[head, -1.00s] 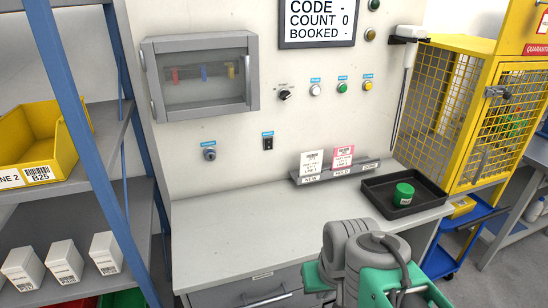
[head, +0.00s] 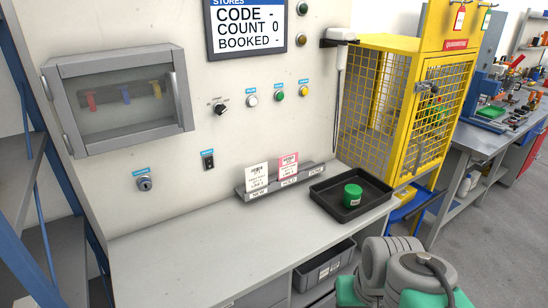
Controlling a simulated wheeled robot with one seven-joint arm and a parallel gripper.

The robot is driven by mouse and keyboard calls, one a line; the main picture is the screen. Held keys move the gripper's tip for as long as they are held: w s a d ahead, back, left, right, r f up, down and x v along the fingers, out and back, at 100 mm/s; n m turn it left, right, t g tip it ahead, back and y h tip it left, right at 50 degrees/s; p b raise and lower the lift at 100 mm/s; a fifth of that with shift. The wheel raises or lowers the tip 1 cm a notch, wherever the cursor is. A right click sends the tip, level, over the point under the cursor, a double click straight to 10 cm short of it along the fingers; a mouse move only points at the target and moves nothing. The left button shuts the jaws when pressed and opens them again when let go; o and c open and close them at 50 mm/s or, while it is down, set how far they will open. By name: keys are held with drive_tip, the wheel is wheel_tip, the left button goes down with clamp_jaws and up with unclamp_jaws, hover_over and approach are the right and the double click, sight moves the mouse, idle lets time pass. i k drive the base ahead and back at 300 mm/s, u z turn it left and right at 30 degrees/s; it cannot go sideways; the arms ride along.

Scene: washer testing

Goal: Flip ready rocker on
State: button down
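A small black rocker switch (head: 208,160) is set in the pale wall panel, under a blue label too small to read. It is the only rocker I can make out; its on or off position is too small to tell. A key-type switch (head: 144,184) sits to its lower left. Above and right of it are a rotary selector knob (head: 220,108), a white button (head: 252,101), a green button (head: 279,96) and a yellow button (head: 304,91). Parts of my arm show at the lower right, well away from the rocker. My gripper is out of view.
A grey windowed box (head: 120,100) juts from the panel at the upper left. On the counter (head: 190,245) stand a card holder (head: 280,182) and a black tray (head: 375,188) with a green round container (head: 352,195). A yellow mesh cage (head: 400,110) stands right. The counter's left part is clear.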

sight(208, 161)
drive_tip(key=z, duration=0.4)
drive_tip(key=i, duration=0.55)
drive_tip(key=u, duration=3.2)
